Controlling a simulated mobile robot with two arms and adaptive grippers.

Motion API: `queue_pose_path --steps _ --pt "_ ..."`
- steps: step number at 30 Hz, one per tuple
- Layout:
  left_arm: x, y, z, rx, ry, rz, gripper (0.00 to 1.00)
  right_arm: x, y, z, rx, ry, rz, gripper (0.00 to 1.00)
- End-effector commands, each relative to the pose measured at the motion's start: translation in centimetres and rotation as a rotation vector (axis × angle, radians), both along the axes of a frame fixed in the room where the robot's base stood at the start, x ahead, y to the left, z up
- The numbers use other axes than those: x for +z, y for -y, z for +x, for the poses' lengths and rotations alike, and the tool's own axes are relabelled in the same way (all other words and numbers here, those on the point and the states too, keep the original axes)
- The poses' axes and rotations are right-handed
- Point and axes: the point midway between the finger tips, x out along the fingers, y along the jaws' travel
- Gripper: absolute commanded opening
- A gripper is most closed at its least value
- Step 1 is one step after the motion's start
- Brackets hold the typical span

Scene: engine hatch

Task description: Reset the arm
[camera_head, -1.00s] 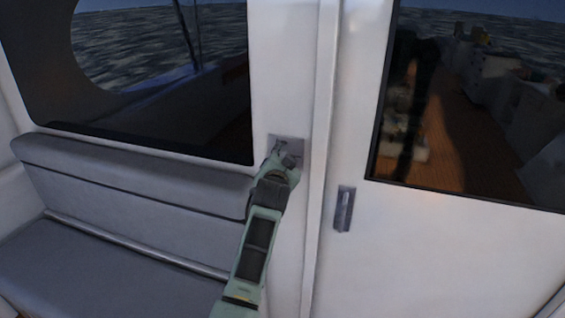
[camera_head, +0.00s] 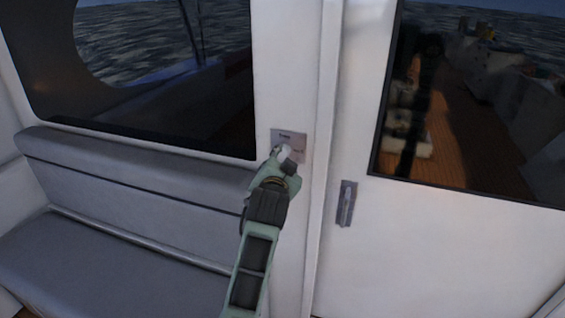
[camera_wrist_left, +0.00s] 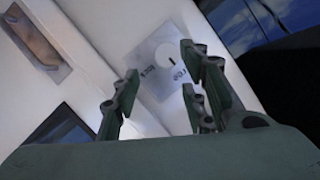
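My left arm rises from the bottom of the head view, with its gripper (camera_head: 285,160) just in front of a small grey wall panel (camera_head: 290,139). The gripper covers the panel's lower part there. In the left wrist view the gripper (camera_wrist_left: 158,88) is open, fingers spread apart with nothing between them. Beyond the fingers, that view shows the panel (camera_wrist_left: 150,84) with a round white knob or switch (camera_wrist_left: 171,57) and dark lettering too small to read surely. The fingers look apart from the panel. My right gripper is in neither view.
A door with a recessed handle (camera_head: 346,204) and a dark window (camera_head: 470,110) stands right of the panel. The handle also shows in the left wrist view (camera_wrist_left: 38,44). A grey cushioned bench (camera_head: 120,190) lies left, under a large window (camera_head: 150,70).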

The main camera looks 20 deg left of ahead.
Motion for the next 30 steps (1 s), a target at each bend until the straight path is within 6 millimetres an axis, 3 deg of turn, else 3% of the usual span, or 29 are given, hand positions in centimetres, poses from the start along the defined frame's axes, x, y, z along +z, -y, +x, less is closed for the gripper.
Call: queue_pose_path --steps 10,14,17,23,26,30 --pt "0.0 0.1 -0.2 0.0 0.0 0.0 0.4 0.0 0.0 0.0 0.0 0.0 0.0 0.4" --pt "-2.3 0.4 -0.2 -0.01 -0.028 -0.003 0.4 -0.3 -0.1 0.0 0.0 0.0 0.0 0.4" --pt "-7.3 1.1 -0.3 -0.03 -0.085 -0.013 0.4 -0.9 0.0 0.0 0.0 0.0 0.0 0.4" --pt "-22.1 2.8 -2.7 -0.079 -0.254 -0.06 0.4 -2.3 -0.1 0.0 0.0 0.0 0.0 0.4" --pt "-29.4 3.3 -5.2 -0.095 -0.341 -0.088 0.4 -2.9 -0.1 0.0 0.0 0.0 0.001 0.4" --pt "-39.2 3.7 -9.9 -0.104 -0.462 -0.133 0.4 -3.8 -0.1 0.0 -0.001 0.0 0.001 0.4"
